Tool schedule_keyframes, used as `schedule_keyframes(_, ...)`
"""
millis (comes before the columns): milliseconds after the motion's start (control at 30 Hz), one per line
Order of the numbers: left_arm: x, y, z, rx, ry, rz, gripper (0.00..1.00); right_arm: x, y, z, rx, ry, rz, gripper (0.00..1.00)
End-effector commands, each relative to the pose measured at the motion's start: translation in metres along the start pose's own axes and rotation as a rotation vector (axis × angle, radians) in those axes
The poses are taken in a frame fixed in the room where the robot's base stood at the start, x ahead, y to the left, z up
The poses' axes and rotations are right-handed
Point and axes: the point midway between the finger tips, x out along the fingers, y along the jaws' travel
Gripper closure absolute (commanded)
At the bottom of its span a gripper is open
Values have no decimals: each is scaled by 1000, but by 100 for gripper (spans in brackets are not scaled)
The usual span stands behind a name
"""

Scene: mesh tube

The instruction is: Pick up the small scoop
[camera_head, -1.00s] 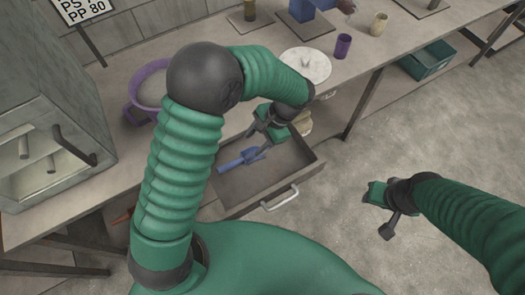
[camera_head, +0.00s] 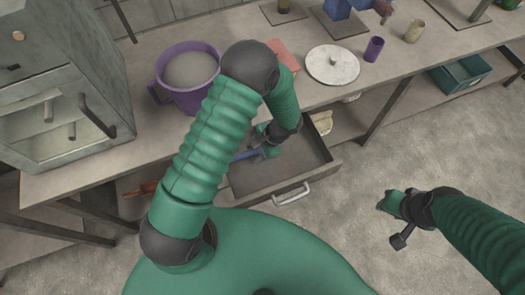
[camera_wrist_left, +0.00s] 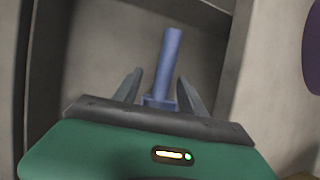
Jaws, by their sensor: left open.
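The small blue scoop (camera_wrist_left: 171,65) lies in the open drawer (camera_head: 290,178). In the left wrist view its handle points away from my left gripper, and its near end sits between the two fingers. In the head view only part of the scoop (camera_head: 246,154) shows beside my left gripper (camera_head: 262,147). In the wrist view my left gripper (camera_wrist_left: 158,92) is open, with one finger on each side of the scoop; I cannot tell whether they touch it. My right gripper (camera_head: 391,222) hangs over the floor at the right; its jaws are too unclear to judge.
The drawer's walls stand close around my left gripper, with a handle (camera_head: 292,193) at its front. On the bench are a purple pot (camera_head: 186,73), a white round lid (camera_head: 332,65), a purple cup (camera_head: 373,49) and a beige cup (camera_head: 414,31). A teal crate (camera_head: 461,74) sits below.

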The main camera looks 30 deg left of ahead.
Motion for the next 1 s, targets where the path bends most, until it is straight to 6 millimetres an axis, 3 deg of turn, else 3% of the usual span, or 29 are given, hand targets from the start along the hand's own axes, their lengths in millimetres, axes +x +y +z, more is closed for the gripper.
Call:
schedule_keyframes(267,6,0,0,-1,0,-1,53,0,0,0,-1,0,0,64)
schedule_keyframes(633,6,0,-1,-1,0,-1,100,0,0,0,-1,0,0,64)
schedule_keyframes(1000,5,0,0,-1,0,-1,100,0,0,0,-1,0,0,64)
